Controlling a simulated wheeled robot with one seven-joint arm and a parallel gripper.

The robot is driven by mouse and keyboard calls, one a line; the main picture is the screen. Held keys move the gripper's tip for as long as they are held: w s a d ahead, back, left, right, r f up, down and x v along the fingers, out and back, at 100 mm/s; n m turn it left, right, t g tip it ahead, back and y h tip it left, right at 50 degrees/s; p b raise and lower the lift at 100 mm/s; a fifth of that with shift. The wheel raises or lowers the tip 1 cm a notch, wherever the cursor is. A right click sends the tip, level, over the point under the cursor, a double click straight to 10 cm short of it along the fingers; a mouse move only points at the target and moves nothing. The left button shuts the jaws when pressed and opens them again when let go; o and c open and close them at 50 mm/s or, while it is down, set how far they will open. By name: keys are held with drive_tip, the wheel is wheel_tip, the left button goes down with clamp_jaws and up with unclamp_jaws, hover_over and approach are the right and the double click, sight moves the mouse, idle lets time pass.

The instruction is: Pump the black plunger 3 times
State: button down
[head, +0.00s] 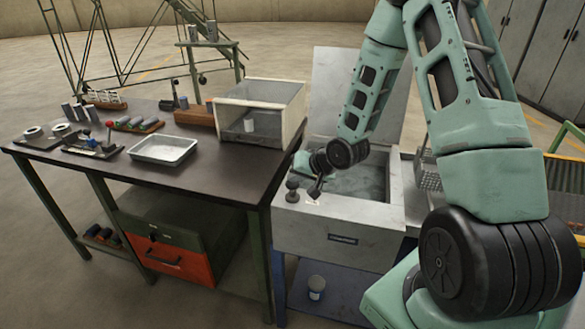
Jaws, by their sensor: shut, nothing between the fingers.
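The black plunger (292,190) appears to be the dark knob standing upright on the left front rim of the grey wash tank (330,237). My gripper (315,192) reaches down over the same rim, just right of the knob. Its fingers look shut and empty. A small gap seems to separate the fingers from the knob, but contact cannot be ruled out at this size. How far the plunger is pressed cannot be told.
The tank's raised lid (352,90) stands behind my arm. A dark workbench (215,165) adjoins on the left, with an open-fronted box (285,102), a metal tray (163,150) and several small tools. A small can (316,284) stands on the blue shelf below the tank.

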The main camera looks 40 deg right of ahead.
sight(296, 184)
drive_tip(key=shift+s+f, duration=0.2)
drive_tip(key=shift+s, duration=0.05)
wheel_tip(296, 184, up, 6)
drive_tip(key=p, duration=0.5)
drive_tip(key=shift+w+r+p, duration=0.15)
drive_tip(key=shift+r+p, duration=0.05)
drive_tip(key=shift+p, duration=0.15)
drive_tip(key=shift+w, duration=0.1)
idle(1.9)
